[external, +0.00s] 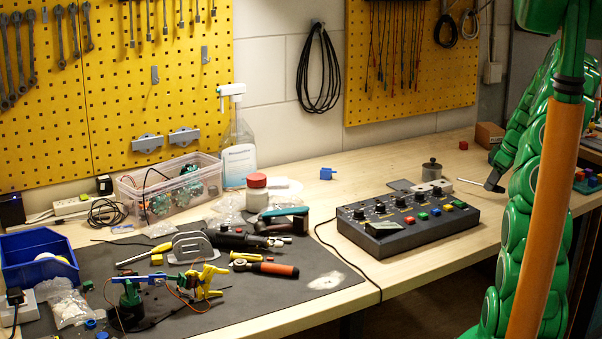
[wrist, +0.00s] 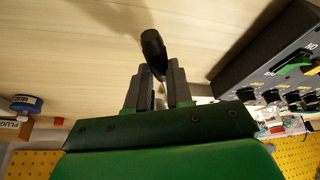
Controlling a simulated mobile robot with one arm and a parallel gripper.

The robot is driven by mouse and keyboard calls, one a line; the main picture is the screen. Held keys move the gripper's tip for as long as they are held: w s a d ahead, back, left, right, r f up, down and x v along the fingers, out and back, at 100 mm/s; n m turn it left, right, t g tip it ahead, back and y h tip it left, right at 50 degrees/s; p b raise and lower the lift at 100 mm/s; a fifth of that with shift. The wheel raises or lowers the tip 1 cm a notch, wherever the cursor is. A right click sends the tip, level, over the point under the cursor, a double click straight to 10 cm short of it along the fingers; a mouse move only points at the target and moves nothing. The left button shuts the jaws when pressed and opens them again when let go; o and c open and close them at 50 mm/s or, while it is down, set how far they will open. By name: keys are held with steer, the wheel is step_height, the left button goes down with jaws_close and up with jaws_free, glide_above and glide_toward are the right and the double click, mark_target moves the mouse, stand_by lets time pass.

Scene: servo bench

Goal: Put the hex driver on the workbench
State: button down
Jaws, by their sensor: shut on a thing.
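My gripper (wrist: 160,80) is shut on the hex driver (wrist: 153,50), whose dark, rounded handle sticks out beyond the fingers in the wrist view. In the external view my gripper (external: 497,168) is at the right, close to the wall side of the bench. A dark piece of the driver (external: 492,185) shows below it, with a thin light shaft pointing left. The workbench (external: 335,180) has a pale wooden top. I cannot tell whether the driver touches the top or is held just above it.
A black control box (external: 405,220) with knobs and coloured buttons stands left of my gripper; it also shows at right in the wrist view (wrist: 270,65). Tools crowd the dark mat (external: 325,262).

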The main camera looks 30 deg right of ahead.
steer(key=shift+w+d+f, duration=0.15)
steer(key=shift+w+f, duration=0.05)
steer(key=shift+f, duration=1.55)
steer(key=shift+f, duration=0.1)
steer(key=c, duration=1)
jaws_free()
